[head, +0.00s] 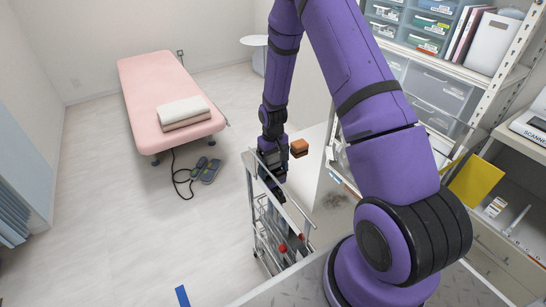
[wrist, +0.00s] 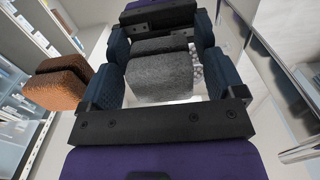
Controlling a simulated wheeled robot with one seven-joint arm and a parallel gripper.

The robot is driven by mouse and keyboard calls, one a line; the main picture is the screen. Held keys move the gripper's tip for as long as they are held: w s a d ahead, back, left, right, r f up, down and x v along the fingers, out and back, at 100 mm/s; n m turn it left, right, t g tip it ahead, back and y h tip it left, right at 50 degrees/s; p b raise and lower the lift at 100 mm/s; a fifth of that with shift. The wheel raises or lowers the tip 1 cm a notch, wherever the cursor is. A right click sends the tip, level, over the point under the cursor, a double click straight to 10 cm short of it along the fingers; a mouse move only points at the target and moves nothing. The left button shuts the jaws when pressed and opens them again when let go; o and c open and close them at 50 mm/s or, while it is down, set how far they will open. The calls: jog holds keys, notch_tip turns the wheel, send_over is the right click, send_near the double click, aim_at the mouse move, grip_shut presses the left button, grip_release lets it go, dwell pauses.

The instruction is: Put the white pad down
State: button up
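The pad (wrist: 158,75) shows as a light grey, rough block with a darker band, in the wrist view. It sits between the two dark blue finger pads of my gripper (wrist: 162,60), which touch it on both sides. In the head view my gripper (head: 272,168) points down over the top of the metal cart (head: 283,215). The pad cannot be made out there, hidden by the gripper. Whether the pad touches a surface below cannot be told.
A brown block (head: 299,148) with a dark band is just right of my gripper; it also shows in the wrist view (wrist: 60,82). The cart has raised metal rails. A pink bed (head: 150,75) with folded towels (head: 183,113) stands left. Drawers and shelves (head: 440,95) are at right.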

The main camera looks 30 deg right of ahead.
jog(key=s+a+r+t, duration=0.1)
jog(key=s+r, duration=0.2)
jog(key=r, duration=0.9)
jog(key=s+a+r+t, duration=0.15)
jog(key=s+r, duration=0.25)
jog(key=r, duration=0.7)
jog(key=s+a+r, duration=0.2)
jog(key=s+r, duration=0.1)
jog(key=r, duration=0.9)
jog(key=s+a+r+t, duration=0.1)
jog(key=s+r, duration=0.4)
jog(key=s, duration=0.5)
jog(key=s+a+r+t, duration=0.1)
jog(key=s+r, duration=0.4)
jog(key=s, duration=0.5)
jog(key=shift+s+a+r+t, duration=0.15)
jog(key=shift+s+a+t, duration=0.2)
jog(key=shift+a, duration=0.45)
jog(key=shift+w, duration=0.1)
